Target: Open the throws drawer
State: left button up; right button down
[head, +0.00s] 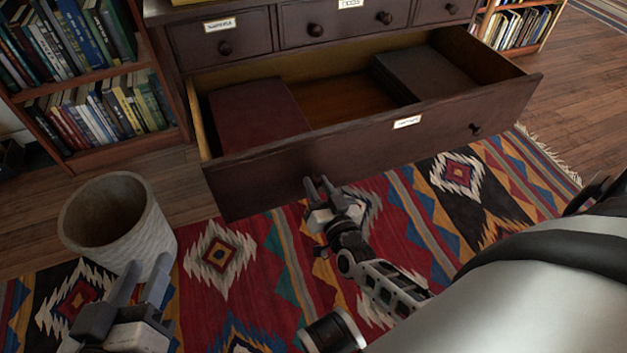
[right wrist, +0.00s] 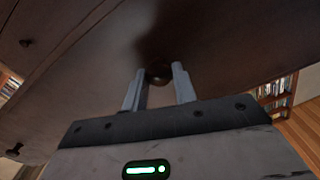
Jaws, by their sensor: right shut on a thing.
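A wide dark-wood drawer (head: 370,158) stands pulled well out of the chest. Its small white label (head: 407,122) is too small to read. A knob (head: 476,129) shows at the right of its front. My right gripper (head: 322,187) is at the left part of that front. In the right wrist view the gripper (right wrist: 158,78) is shut on a round dark knob (right wrist: 158,72) between its fingertips. My left gripper (head: 140,285) is open and empty at the lower left, near the basket, away from the drawer.
Inside the drawer lie a dark red flat thing (head: 257,115) and a dark box-like thing (head: 424,75). Smaller shut drawers (head: 222,42) sit above. A pale basket (head: 118,220) stands on the left on a patterned rug (head: 450,215). A bookcase (head: 95,155) is behind it.

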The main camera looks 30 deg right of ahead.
pick_arm(q)
jog(key=shift+s+f, duration=0.1)
jog(key=shift+s, duration=0.05)
pick_arm(e)
jog(key=shift+s+a, duration=0.1)
jog(key=shift+s, duration=0.05)
jog(key=c, duration=1.1)
grip_release()
